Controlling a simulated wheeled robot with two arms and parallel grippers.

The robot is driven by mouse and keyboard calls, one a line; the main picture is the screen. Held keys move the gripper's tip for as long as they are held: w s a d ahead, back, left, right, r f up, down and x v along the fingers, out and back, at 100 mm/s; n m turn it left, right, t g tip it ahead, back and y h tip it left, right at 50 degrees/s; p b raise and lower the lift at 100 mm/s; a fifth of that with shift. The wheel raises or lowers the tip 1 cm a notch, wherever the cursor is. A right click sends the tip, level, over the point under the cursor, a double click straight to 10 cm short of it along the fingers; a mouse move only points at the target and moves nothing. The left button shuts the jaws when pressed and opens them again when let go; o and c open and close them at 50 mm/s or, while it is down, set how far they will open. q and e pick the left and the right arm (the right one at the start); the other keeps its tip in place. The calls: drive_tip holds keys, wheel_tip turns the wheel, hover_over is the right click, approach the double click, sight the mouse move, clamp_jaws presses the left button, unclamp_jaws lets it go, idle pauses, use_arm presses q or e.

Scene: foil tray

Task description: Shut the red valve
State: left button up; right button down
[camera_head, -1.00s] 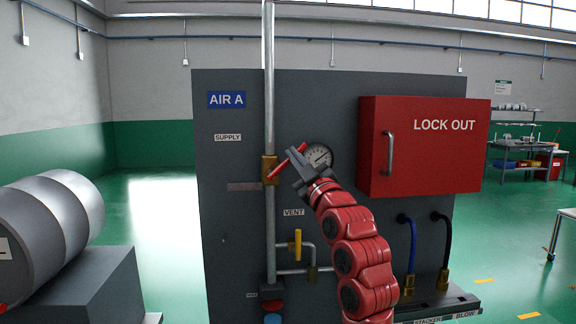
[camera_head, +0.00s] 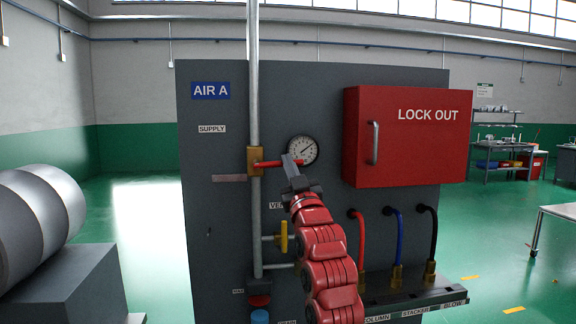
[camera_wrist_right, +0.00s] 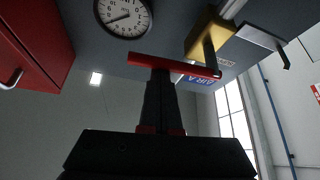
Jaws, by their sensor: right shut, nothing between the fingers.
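The red valve lever (camera_head: 268,164) sticks out to the right from a brass valve body (camera_head: 255,160) on the vertical grey pipe. The lever lies about level, across the pipe. It also shows in the right wrist view as a red bar (camera_wrist_right: 175,65) beside the brass body (camera_wrist_right: 207,36). My right gripper (camera_head: 290,159) is shut and empty, its fingertips at the lever's outer part. In the wrist view its fingers (camera_wrist_right: 160,84) end right at the bar, seemingly touching it. My left gripper is not in view.
A pressure gauge (camera_head: 302,150) sits just behind and above my right fingertips. The red LOCK OUT box (camera_head: 410,150) juts out to the right. A yellow lever (camera_head: 284,236) is below, and hoses (camera_head: 396,240) stand at lower right.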

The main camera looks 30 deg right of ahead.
idle(0.6)
wheel_tip(320, 180, up, 4)
drive_tip(key=a+b+v, duration=0.1)
drive_tip(key=v, duration=0.9)
drive_tip(key=shift+s+f, duration=0.15)
drive_tip(key=shift+s, duration=0.1)
